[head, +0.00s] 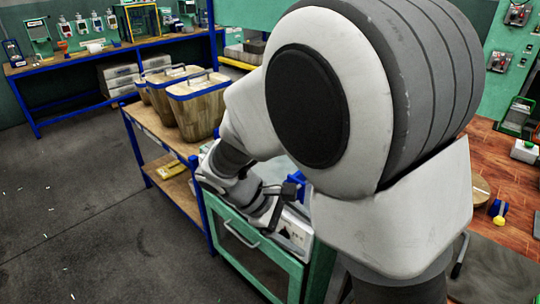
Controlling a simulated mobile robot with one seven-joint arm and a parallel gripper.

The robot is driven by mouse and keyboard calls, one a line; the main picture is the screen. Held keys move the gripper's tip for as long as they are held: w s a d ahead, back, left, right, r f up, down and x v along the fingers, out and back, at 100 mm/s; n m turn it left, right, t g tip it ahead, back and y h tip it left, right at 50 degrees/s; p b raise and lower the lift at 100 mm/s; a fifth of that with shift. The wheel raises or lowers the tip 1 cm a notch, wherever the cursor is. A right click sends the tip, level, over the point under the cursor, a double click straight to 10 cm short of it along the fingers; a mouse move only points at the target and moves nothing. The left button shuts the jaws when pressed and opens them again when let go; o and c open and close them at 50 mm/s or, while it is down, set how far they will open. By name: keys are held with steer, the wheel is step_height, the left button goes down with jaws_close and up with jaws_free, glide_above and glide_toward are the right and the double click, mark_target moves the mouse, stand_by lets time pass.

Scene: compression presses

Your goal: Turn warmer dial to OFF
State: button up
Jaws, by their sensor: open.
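The warmer (308,275) looks to be the green cabinet below my arm, with a dark front window and a pale door handle (240,236). A light control panel (297,232) sits at its top front edge. I cannot make out the dial, which is hidden or too small to tell. My gripper (287,198) is open at the top of the cabinet, close to the panel. My arm covers much of the area, and I cannot tell whether the gripper touches anything.
Wooden bins (196,110) with blue rims stand on a blue-framed shelf (139,136) left of the cabinet. A workbench (101,58) with equipment stands behind. A red-brown wooden tabletop (510,170) is at right.

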steer(key=w+a+f+n+t+h+b, duration=0.15)
steer(key=a+f+n+t+b, duration=0.3)
steer(key=f, duration=0.45)
steer(key=w+a+f+n+t+h+b, duration=0.1)
steer(key=a+f+n+t+h, duration=0.1)
steer(key=a+f+n+t, duration=0.4)
steer(key=w+a+f+n+t+h+b, duration=0.15)
steer(key=a+f+n+b, duration=0.35)
steer(key=f, duration=0.6)
steer(key=x, duration=1.6)
steer(key=shift+w+a+m, duration=0.3)
steer(key=shift+m, duration=0.05)
steer(key=shift+r, duration=0.15)
jaws_close()
